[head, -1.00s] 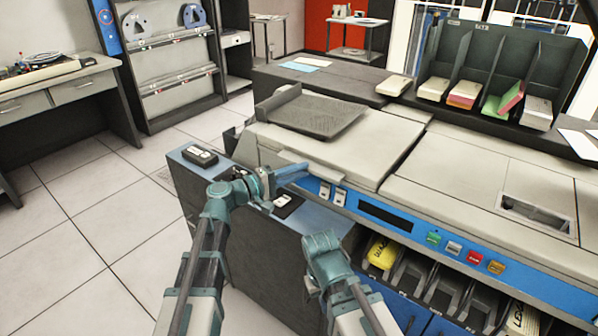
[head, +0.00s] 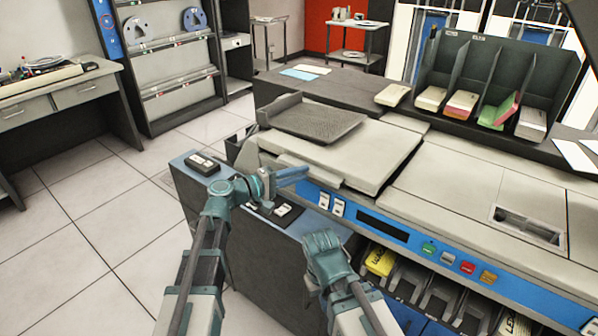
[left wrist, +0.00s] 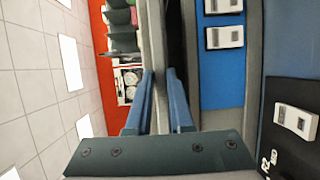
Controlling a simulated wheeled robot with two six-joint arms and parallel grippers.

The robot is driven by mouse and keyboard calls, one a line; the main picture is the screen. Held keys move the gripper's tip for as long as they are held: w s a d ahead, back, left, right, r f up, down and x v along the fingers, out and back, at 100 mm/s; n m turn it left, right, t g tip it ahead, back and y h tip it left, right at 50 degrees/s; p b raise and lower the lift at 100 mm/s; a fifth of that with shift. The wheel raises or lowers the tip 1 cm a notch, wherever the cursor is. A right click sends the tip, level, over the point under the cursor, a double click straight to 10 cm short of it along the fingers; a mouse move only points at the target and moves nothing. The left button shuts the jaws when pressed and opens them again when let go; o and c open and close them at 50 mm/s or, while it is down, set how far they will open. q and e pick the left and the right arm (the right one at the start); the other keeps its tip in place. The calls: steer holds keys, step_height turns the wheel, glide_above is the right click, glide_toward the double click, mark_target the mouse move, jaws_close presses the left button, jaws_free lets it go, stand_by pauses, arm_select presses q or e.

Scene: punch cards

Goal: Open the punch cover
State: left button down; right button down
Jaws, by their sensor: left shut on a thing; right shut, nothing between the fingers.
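The punch cover (head: 352,153) is the large beige lid at the left end of the punch (head: 463,190), with a pale lip along its front. A dark gap shows beside the grey edge in the left wrist view, so the cover seems slightly raised. My left gripper (head: 303,172) is at this lip. In the left wrist view its blue fingers (left wrist: 157,100) lie on both sides of the grey cover edge (left wrist: 157,45), shut on it. My right gripper (head: 322,242) is shut and empty, in front of the punch and below its blue panel; its fingertips are hard to make out.
A dark mesh tray (head: 313,122) lies on top of the cover. Colour buttons (head: 448,258) and white switches (head: 330,205) are on the front panel. Card slots (head: 408,280) open below it. A black control box (head: 203,163) sits on the blue ledge at left. The floor at left is clear.

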arm_select(q)
steer(key=w+d+r+n+g+y+p, duration=0.1)
steer(key=w+d+r+y+p, duration=0.1)
steer(key=r+p, duration=0.75)
steer(key=w+d+r+g+y+p, duration=0.1)
steer(key=w+r+p, duration=0.2)
steer(key=r+p, duration=0.7)
steer(key=w+d+r+n+g+y+p, duration=0.15)
steer(key=r+p, duration=0.45)
steer(key=p, duration=0.9)
steer(key=w+d+r+p, duration=1.1)
steer(key=w+r+p, duration=0.2)
steer(key=w+p, duration=0.1)
steer(key=shift+w+d+r, duration=0.15)
steer(key=shift+w+r, duration=0.25)
steer(key=shift+w, duration=0.3)
steer(key=shift+m+g+y, duration=0.25)
steer(key=c, duration=0.8)
jaws_free()
steer(key=shift+s, duration=0.1)
